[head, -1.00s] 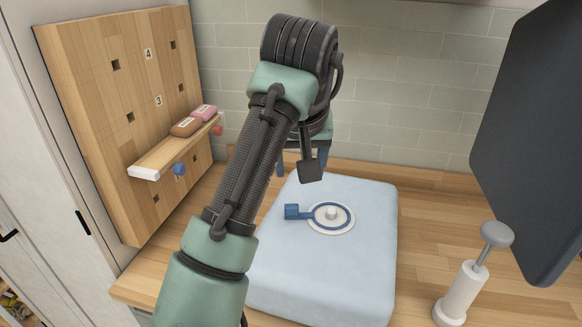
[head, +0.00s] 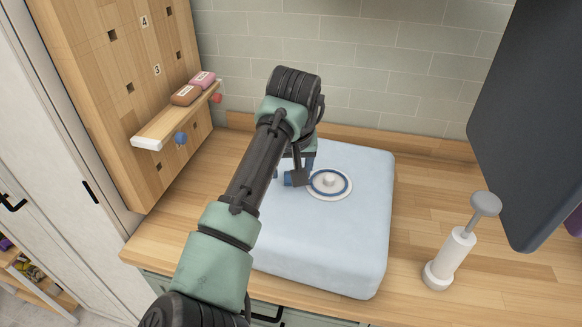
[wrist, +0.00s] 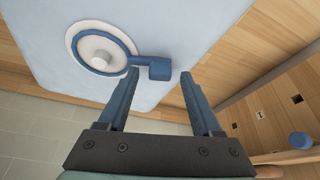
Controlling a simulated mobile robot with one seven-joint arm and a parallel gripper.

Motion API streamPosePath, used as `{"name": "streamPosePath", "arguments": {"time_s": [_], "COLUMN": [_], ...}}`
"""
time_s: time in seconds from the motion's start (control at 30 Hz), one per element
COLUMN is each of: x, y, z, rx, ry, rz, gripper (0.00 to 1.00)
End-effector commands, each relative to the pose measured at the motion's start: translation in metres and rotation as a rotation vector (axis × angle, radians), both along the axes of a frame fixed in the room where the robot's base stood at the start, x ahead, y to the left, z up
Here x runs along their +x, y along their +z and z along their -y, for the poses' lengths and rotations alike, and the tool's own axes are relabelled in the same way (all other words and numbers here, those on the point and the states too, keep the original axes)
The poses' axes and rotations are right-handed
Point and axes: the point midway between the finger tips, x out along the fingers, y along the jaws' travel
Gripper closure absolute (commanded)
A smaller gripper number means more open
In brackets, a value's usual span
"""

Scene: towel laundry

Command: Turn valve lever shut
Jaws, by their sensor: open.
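The valve is a white round plate with a blue ring and a pale knob in the middle (head: 330,182), on top of a light blue folded block (head: 345,235). Its blue lever (wrist: 152,67) sticks out from the ring toward my gripper in the wrist view. In the head view the lever points left and its end is partly hidden by my gripper. My gripper (wrist: 158,75) is open, with one finger on each side of the lever's block-shaped end. Whether either finger touches it, I cannot tell.
A white pump-like cylinder with a grey knob (head: 453,258) stands on the wooden counter (head: 420,205) at the right. A dark panel (head: 530,130) hangs at far right. A pegboard (head: 125,85) and shelf (head: 172,122) with brown and pink packs stand at left.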

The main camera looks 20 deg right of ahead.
Motion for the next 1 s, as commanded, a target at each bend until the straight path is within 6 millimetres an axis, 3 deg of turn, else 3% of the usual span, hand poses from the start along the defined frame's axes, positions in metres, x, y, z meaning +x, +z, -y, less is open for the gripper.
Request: {"name": "streamPosePath", "arguments": {"time_s": [0.37, 0.73, 1.0], "x": [0.0021, 0.0020, 0.0020], "y": [-0.0056, -0.0052, -0.0050], "z": [0.0011, 0.0011, 0.0012], "rx": [0.000, -0.001, -0.001], "ry": [-0.001, -0.001, -0.001], "rz": [0.001, 0.001, 0.001], "gripper": [0.34, 1.00, 1.00]}}
